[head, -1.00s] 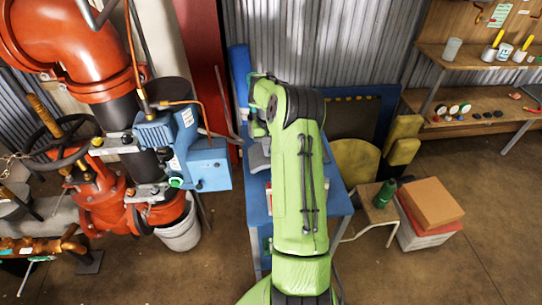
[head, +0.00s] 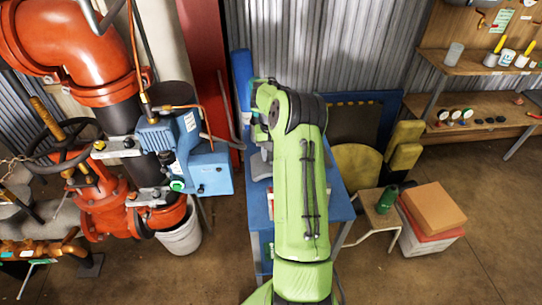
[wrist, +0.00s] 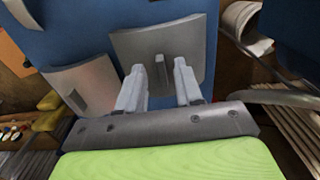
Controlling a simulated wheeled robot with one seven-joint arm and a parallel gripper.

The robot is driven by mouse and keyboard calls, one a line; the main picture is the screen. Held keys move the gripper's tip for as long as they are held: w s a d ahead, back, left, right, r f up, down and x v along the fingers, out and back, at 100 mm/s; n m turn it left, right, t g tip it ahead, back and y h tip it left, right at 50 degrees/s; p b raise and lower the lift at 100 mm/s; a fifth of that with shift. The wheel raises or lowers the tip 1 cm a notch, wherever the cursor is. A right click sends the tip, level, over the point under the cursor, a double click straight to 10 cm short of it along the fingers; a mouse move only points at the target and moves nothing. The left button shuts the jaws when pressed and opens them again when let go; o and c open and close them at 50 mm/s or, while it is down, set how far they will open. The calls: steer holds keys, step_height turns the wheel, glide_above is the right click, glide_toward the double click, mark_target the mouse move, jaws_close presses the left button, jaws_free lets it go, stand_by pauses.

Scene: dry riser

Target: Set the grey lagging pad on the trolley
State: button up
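A grey pad (wrist: 150,48) with a small upright tab lies on a blue surface, which looks like the top of the blue trolley (head: 340,208). In the wrist view my gripper (wrist: 160,72) is open, its two pale fingers apart on either side of the tab, with a visible gap to each side.
A blue pump (head: 205,168) on red pipework and a white bucket (head: 180,235) stand left of the trolley. A small stool (head: 372,212) with a green bottle (head: 387,198) and stacked boxes (head: 432,208) stand right. The floor at lower right is clear.

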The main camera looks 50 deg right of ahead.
mark_target(271, 160)
step_height(271, 160, up, 10)
steer(key=p, duration=0.2)
steer(key=a+r+n+t+h, duration=0.1)
steer(key=a+r+n+h, duration=0.15)
steer(key=a+r, duration=0.8)
steer(key=s+a+r+n+t, duration=0.15)
steer(key=s+a+r, duration=0.35)
steer(key=a, duration=0.5)
steer(key=s+a+f+n+t+y, duration=0.2)
steer(key=s+a+n+t, duration=0.1)
steer(key=s+a, duration=0.9)
steer(key=s+n, duration=0.1)
steer(key=s, duration=0.3)
steer(key=shift+a+f, duration=0.25)
steer(key=shift+a, duration=0.05)
steer(key=shift+d+y, duration=0.1)
steer(key=shift+y, duration=0.15)
